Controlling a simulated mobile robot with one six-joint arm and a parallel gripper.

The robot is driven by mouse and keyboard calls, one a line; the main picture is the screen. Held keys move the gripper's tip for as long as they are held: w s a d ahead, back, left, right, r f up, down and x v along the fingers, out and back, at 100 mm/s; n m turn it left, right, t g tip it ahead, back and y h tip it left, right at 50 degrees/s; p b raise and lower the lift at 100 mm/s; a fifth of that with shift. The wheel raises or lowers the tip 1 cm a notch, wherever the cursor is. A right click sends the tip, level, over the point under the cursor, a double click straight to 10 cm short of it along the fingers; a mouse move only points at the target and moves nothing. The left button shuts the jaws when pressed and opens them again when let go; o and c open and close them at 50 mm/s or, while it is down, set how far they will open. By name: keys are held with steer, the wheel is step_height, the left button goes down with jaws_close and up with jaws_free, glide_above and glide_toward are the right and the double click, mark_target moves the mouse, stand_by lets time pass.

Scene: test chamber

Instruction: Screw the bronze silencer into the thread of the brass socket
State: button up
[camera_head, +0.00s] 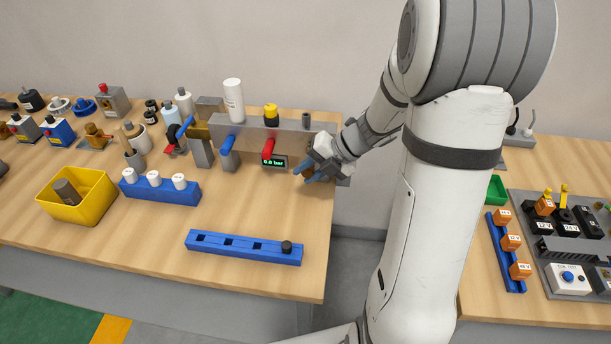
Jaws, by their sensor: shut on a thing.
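My gripper (312,172) is at the front of the right end of the grey block (288,130), fingers pointing down-left. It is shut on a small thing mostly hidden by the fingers. A bit of brownish colour at the fingertips fits the bronze silencer (298,169). The brass socket cannot be made out; my gripper covers that end of the block. Whether the silencer touches a thread cannot be told. A small display (273,162) reading 0.0 bar sits just left of the fingers.
A blue rack (243,247) with one dark piece lies in front. A yellow bin (77,195) and a blue holder with white bottles (160,190) stand left. Bare table lies between.

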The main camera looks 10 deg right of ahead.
steer(key=shift+w+d, duration=0.3)
steer(key=shift+w, duration=0.45)
steer(key=shift+p, duration=0.95)
stand_by(1.1)
steer(key=shift+w+d+p, duration=0.3)
steer(key=shift+w, duration=0.35)
steer(key=shift+w+d+p, duration=0.25)
steer(key=shift+w, duration=0.35)
steer(key=o, duration=1.1)
steer(key=shift+a, duration=0.1)
steer(key=shift+c, duration=0.2)
steer(key=v, duration=0.8)
steer(key=shift+b, duration=0.35)
